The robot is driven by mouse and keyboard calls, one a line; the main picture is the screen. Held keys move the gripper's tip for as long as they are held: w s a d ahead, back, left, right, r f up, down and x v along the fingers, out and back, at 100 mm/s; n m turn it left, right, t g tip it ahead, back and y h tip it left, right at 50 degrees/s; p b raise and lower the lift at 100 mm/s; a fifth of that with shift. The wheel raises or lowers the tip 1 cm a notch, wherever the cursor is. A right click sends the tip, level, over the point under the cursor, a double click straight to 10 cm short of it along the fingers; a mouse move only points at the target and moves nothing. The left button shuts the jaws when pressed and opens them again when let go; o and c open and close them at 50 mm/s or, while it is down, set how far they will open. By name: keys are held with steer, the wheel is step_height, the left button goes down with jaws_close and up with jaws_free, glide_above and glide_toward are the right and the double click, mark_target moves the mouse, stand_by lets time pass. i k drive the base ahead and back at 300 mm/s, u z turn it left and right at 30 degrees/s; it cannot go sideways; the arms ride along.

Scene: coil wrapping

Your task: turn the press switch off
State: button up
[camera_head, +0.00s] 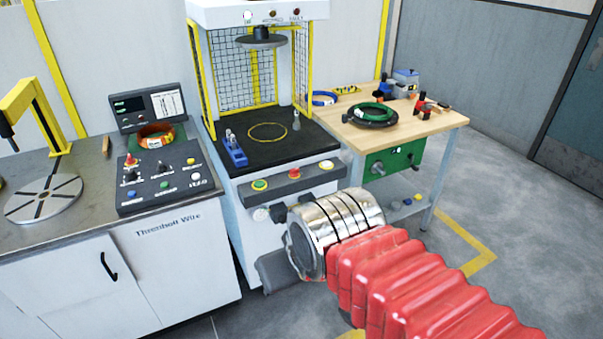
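The press (266,105) stands in the middle, with a white body, yellow-edged mesh guards and a black bed. My arm, with red bellows and a silver wrist, reaches from the lower right towards the press front. My gripper (278,240) is mostly hidden by the wrist; only dark parts show beside it.
A control box (165,178) with knobs and buttons and a turntable (47,197) stand on the left bench. A wooden table (440,121) at right holds a green coil on a black ring (371,114) and tools. A blue holder (235,152) sits on the press bed. Floor is clear at right.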

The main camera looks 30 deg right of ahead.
mark_target(294, 172)
steer(key=k, duration=1.05)
steer(key=z, duration=0.5)
steer(key=i, duration=1.85)
steer(key=u, duration=0.8)
steer(key=i, duration=0.45)
steer(key=u, duration=0.25)
